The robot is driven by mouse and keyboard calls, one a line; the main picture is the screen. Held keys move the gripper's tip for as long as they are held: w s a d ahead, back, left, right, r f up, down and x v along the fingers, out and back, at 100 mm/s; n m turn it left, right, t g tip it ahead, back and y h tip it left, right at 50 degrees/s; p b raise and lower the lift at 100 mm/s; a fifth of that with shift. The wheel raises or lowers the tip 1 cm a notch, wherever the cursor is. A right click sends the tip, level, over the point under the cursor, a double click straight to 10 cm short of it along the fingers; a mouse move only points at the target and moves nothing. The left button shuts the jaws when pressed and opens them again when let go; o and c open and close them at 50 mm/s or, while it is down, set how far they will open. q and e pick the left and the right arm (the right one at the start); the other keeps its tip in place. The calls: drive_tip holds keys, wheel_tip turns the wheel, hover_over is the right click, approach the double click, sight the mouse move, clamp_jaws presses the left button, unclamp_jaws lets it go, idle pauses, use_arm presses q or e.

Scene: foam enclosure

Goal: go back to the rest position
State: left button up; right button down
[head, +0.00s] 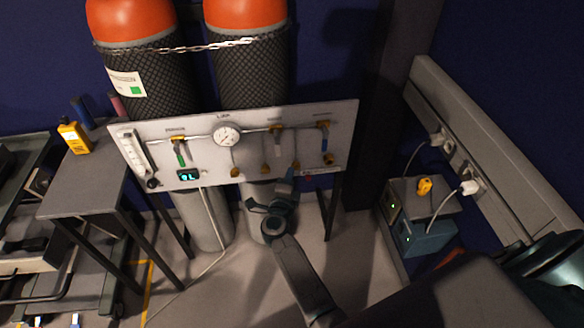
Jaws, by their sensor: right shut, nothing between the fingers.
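My right gripper (286,186) is in front of the lower right part of the white valve panel (215,150). It is shut and empty, below the row of brass fittings. I cannot tell whether its tips touch the panel. My right arm reaches up to it from the bottom of the view. My left gripper is not in view.
Two orange-topped gas cylinders (130,20) stand chained behind the panel, which carries a round gauge (228,135). A small table (85,180) with a yellow handheld device (74,138) is at left. Grey-and-blue boxes (422,238) with cables stand at right. Some floor is clear.

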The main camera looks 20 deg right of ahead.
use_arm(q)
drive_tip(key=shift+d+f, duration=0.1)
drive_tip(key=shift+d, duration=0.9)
use_arm(e)
drive_tip(key=shift+s+a, duration=0.1)
drive_tip(key=shift+s, duration=0.2)
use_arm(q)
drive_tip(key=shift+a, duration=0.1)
use_arm(e)
drive_tip(key=shift+f, duration=0.1)
